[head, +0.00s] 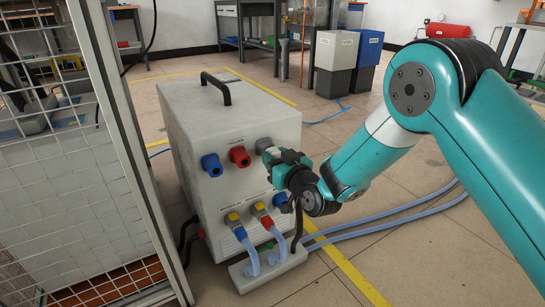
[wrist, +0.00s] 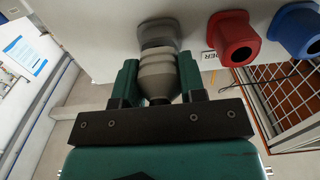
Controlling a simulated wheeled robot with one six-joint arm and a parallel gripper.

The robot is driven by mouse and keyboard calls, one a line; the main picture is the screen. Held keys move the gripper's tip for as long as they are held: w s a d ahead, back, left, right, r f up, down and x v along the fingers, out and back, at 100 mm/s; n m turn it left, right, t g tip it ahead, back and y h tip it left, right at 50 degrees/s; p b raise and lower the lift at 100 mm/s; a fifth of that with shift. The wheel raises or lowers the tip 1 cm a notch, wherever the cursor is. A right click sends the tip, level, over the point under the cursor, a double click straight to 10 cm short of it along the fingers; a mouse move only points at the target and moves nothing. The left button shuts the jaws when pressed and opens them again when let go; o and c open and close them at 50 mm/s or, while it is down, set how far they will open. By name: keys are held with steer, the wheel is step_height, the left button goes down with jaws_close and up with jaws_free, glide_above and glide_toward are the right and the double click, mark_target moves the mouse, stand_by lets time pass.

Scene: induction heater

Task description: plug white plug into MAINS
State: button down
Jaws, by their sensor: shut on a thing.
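My gripper (head: 284,166) is at the right side of the heater's front face, beside a grey socket (head: 264,145). In the wrist view my gripper (wrist: 159,78) is shut on a whitish-grey plug (wrist: 157,68), with a green finger on each side. The plug's far end points at the grey socket (wrist: 156,30) and lines up closely with it. I cannot tell whether it is inside or just touching the rim. A label near the sockets is too small or partly hidden to read as MAINS.
A red socket (head: 239,156) and a blue socket (head: 212,165) sit left of the grey one. Below are valves with yellow parts (head: 233,219) and pale hoses (head: 279,243) running to a floor block (head: 262,270). A mesh fence (head: 66,170) stands at the left.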

steer(key=shift+b+v, duration=2.55)
steer(key=shift+b, duration=0.15)
